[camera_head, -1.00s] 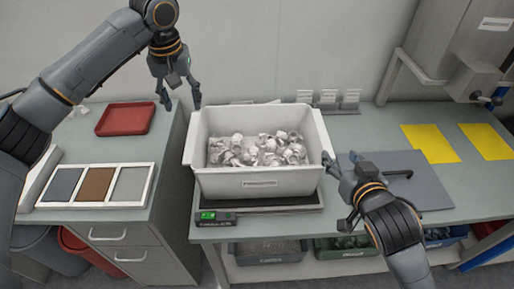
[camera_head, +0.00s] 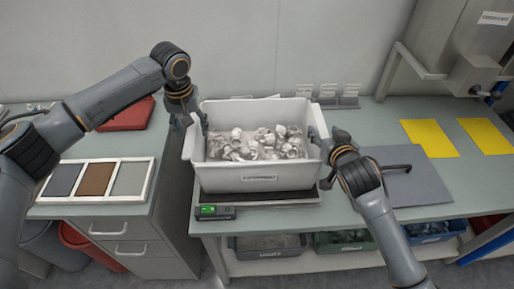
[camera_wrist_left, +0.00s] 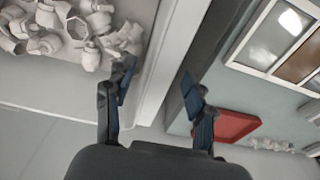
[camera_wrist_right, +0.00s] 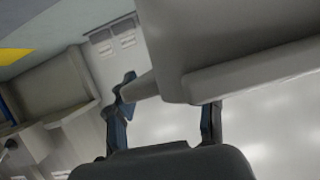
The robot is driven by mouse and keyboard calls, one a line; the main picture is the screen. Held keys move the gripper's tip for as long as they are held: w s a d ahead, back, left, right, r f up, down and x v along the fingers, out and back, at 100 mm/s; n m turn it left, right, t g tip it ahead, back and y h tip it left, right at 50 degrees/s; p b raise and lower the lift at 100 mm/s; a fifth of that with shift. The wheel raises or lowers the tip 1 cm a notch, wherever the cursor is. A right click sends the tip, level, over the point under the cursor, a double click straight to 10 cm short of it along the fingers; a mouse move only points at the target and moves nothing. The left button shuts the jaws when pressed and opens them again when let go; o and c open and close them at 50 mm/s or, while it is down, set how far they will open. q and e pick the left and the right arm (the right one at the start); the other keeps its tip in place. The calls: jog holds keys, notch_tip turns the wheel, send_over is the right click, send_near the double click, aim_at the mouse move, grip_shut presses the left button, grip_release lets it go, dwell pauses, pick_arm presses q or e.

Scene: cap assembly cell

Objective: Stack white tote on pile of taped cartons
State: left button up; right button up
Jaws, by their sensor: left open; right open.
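The white tote (camera_head: 290,180), full of pale cap-like parts (camera_head: 258,144), sits over a black scale (camera_head: 262,203) on the bench. My left gripper (camera_head: 191,122) is open at the tote's left rim. In the left wrist view its fingers (camera_wrist_left: 157,78) are on either side of the rim (camera_wrist_left: 177,50), one inside over the parts, one outside. My right gripper (camera_head: 324,142) is open at the tote's right rim. In the right wrist view its fingers (camera_wrist_right: 168,95) are close to the tote's wall (camera_wrist_right: 235,40); I cannot tell whether they touch. No taped cartons are in view.
A three-panel tray (camera_head: 96,200) and a red tray (camera_head: 127,118) are on the left cabinet. A grey mat (camera_head: 425,188) and yellow sheets (camera_head: 430,138) lie on the bench at right. Several bins (camera_head: 268,247) are on the shelf below. A metal housing (camera_head: 455,45) overhangs at right.

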pick_arm(q)
jog(key=shift+f, duration=0.7)
pick_arm(e)
jog(key=shift+w+a+f, duration=0.1)
jog(key=shift+w+f, duration=0.15)
jog(key=shift+w, duration=0.45)
pick_arm(q)
jog(key=shift+c, duration=0.2)
pick_arm(e)
jog(key=shift+c, duration=0.2)
pick_arm(q)
grip_shut()
pick_arm(e)
grip_shut()
pick_arm(q)
jog(key=shift+w+r, duration=0.2)
jog(key=shift+r, duration=0.05)
pick_arm(e)
jog(key=shift+r, duration=0.3)
